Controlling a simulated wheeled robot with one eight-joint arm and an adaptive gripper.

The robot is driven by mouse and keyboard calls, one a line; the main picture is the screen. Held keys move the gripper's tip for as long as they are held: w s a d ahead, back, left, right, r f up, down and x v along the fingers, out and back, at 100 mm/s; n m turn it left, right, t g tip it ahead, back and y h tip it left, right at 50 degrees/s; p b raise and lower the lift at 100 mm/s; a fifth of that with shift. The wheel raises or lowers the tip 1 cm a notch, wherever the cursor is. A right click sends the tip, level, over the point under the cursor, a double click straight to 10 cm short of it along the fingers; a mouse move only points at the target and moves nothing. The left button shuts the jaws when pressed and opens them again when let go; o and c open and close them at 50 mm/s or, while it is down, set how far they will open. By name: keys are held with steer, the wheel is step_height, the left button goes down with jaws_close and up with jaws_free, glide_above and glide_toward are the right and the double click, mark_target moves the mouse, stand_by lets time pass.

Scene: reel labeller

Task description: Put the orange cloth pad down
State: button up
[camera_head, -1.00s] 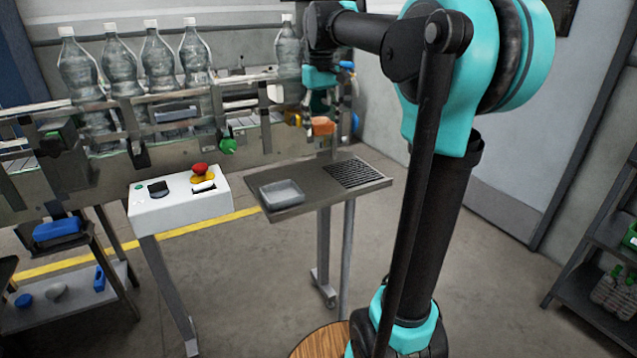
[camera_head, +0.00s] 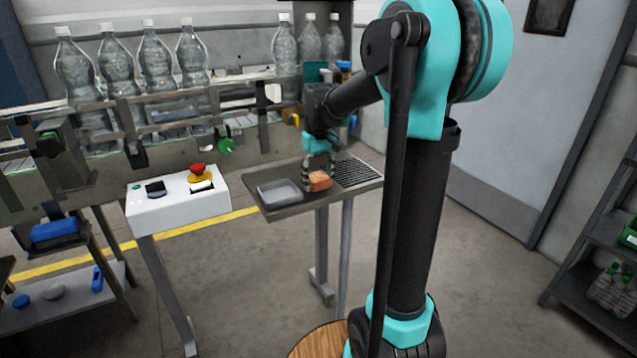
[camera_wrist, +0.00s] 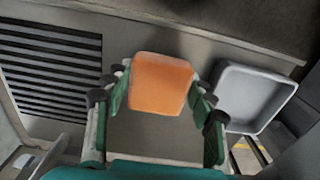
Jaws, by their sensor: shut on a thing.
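The orange cloth pad (camera_head: 319,181) is between the fingers of my gripper (camera_head: 318,172), over the small grey stand table (camera_head: 290,211). In the wrist view the pad (camera_wrist: 160,83) fills the gap between the green fingers of my gripper (camera_wrist: 158,95), which is shut on it. The pad is at or just above the table top; I cannot tell whether it touches. It is between the shallow grey tray (camera_head: 279,192) and the slotted grille (camera_head: 355,172). The wrist view shows the tray (camera_wrist: 228,95) on the right and the grille (camera_wrist: 50,72) on the left.
A white control box (camera_head: 178,203) with a red button (camera_head: 197,169) stands left of the table. Clear bottles (camera_head: 155,58) line the conveyor behind. A shelf rack (camera_head: 590,255) stands at the far right. Bare table surface shows around the pad.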

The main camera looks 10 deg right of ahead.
mark_target(319, 178)
steer(key=shift+f, duration=0.5)
steer(key=o, duration=1.2)
steer(key=shift+f, duration=0.1)
step_height(319, 178, up, 12)
steer(key=shift+s, duration=0.1)
